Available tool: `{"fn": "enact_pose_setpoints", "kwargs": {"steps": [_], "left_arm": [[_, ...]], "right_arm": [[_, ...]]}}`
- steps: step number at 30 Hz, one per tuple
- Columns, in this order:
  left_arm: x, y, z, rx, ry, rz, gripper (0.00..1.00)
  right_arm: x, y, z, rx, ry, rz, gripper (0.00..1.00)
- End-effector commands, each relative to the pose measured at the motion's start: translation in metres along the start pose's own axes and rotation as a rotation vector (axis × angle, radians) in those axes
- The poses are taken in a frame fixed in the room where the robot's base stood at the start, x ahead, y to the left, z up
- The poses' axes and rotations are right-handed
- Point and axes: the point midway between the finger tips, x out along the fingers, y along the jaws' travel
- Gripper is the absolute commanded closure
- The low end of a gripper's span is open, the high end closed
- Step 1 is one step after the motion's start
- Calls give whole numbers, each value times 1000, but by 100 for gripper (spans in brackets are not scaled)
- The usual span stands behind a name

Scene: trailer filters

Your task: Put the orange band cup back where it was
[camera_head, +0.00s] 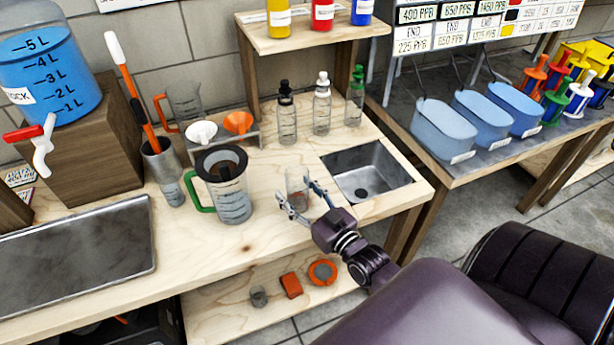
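A small clear cup (297,180) with an orange tint low on its side is near the front edge of the wooden bench, left of the sink; I take it for the orange band cup. It looks upright. My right gripper (295,192) reaches in from the lower right, with its fingers spread on either side of the cup. The fingers partly cover the lower cup, so I cannot tell whether they touch it or whether its base rests on the bench. My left gripper is not in view.
A green-handled pitcher (231,195) stands just left of the cup. The sink (368,170) is to the right. Several bottles (287,118) and a funnel rack (222,136) stand behind. A metal tray (75,250) lies at left. A lower shelf (235,320) holds small orange items.

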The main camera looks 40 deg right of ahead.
Motion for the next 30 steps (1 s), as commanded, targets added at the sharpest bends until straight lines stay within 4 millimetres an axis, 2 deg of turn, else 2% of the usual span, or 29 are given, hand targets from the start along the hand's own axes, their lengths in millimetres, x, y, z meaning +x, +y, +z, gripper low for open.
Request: {"fn": "enact_pose_setpoints", "kwargs": {"steps": [5,12,18,24,30], "left_arm": [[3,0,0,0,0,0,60],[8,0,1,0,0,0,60],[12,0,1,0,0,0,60],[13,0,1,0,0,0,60],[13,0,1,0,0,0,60]], "right_arm": [[-23,0,2,0,-4,0,44],[-68,0,3,0,-5,0,44],[-100,0,2,0,-3,0,44],[-117,0,1,0,-1,0,44],[-120,0,0,0,0,0,44]]}}
